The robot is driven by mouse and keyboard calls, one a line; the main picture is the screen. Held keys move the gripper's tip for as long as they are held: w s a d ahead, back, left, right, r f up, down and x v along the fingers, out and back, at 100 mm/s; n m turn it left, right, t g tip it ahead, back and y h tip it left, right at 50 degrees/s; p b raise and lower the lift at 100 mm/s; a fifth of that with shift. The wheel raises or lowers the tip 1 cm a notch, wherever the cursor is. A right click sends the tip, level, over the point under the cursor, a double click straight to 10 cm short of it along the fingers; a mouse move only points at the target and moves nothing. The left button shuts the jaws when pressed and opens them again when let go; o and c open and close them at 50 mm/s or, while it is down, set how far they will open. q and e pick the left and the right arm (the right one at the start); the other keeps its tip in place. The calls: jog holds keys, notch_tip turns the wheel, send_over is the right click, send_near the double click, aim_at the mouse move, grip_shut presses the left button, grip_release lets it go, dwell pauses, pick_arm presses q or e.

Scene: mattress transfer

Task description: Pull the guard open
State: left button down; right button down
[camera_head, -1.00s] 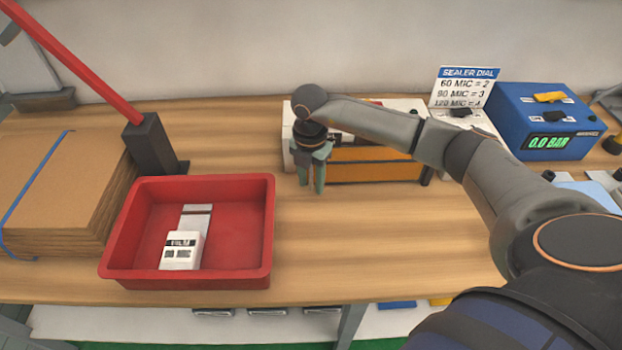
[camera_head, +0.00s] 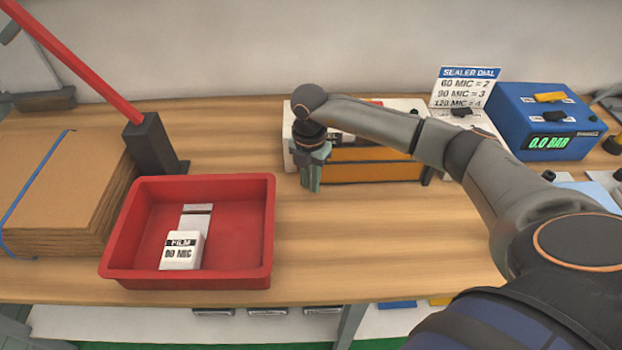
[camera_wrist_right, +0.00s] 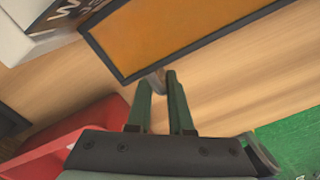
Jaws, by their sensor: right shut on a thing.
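The guard (camera_head: 375,170) is an orange panel in a dark frame on the front of the white sealer (camera_head: 402,104). It also shows in the right wrist view (camera_wrist_right: 180,30), with its dark lower edge near my fingers. My right gripper (camera_head: 311,182) points down at the guard's left end. In the right wrist view my right gripper (camera_wrist_right: 158,83) is shut on a small grey tab (camera_wrist_right: 159,76) at the guard's edge, probably its handle. My arm and wrist hide part of the sealer and guard. My left gripper is not in view.
A red bin (camera_head: 250,215) holding a film box (camera_head: 182,252) stands front left of the gripper. Cardboard (camera_head: 60,190) is stacked far left. A blue device (camera_head: 545,125) and a dial sign (camera_head: 468,88) stand right. Bare wooden bench (camera_head: 380,235) lies before the guard.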

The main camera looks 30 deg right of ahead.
jog(key=shift+d, duration=0.3)
dwell(0.5)
